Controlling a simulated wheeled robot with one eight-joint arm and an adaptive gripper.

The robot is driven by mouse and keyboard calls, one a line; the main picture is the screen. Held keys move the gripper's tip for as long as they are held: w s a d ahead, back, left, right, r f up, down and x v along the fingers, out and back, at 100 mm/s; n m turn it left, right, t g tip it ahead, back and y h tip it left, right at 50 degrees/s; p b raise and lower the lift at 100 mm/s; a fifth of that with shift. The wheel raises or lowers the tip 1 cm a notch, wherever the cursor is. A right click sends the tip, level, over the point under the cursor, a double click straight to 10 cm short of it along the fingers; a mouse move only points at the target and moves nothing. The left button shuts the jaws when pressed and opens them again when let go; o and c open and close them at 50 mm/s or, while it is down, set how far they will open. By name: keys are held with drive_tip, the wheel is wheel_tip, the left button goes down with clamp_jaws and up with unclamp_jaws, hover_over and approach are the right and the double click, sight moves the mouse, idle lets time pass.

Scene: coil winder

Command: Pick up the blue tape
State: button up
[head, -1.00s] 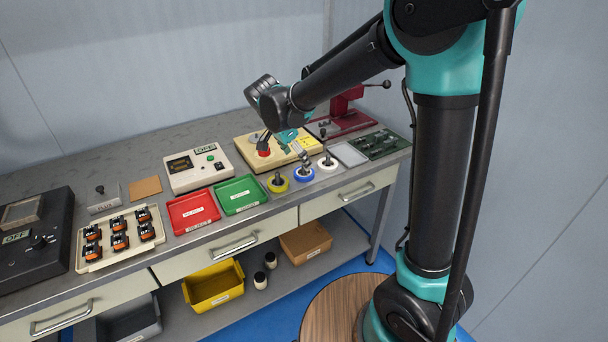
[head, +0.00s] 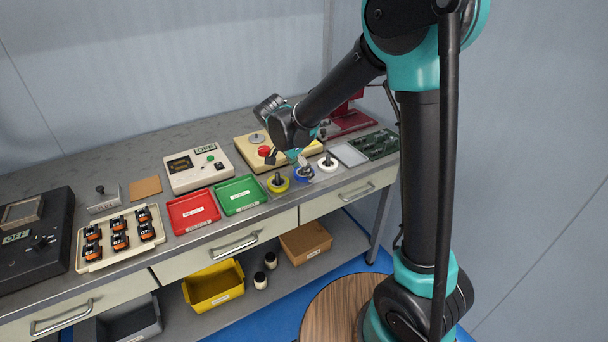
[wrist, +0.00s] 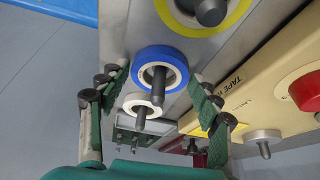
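The blue tape (head: 303,174) is a ring around a dark upright peg near the bench's front edge, between the yellow tape (head: 278,184) and the white tape (head: 328,163). My gripper (head: 289,156) is above and just behind it in the head view and hides part of it. In the wrist view the blue tape (wrist: 160,70) lies between the two green fingers of my gripper (wrist: 160,90), which are spread wide. Neither finger visibly touches the tape. The gripper is open and empty.
The yellow tape (wrist: 210,12) and white tape (wrist: 143,104) sit close on both sides of the blue one. A beige tape winder (head: 246,146) with a red knob stands behind. A green tray (head: 240,195) is to the left.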

drive_tip(key=c, duration=0.6)
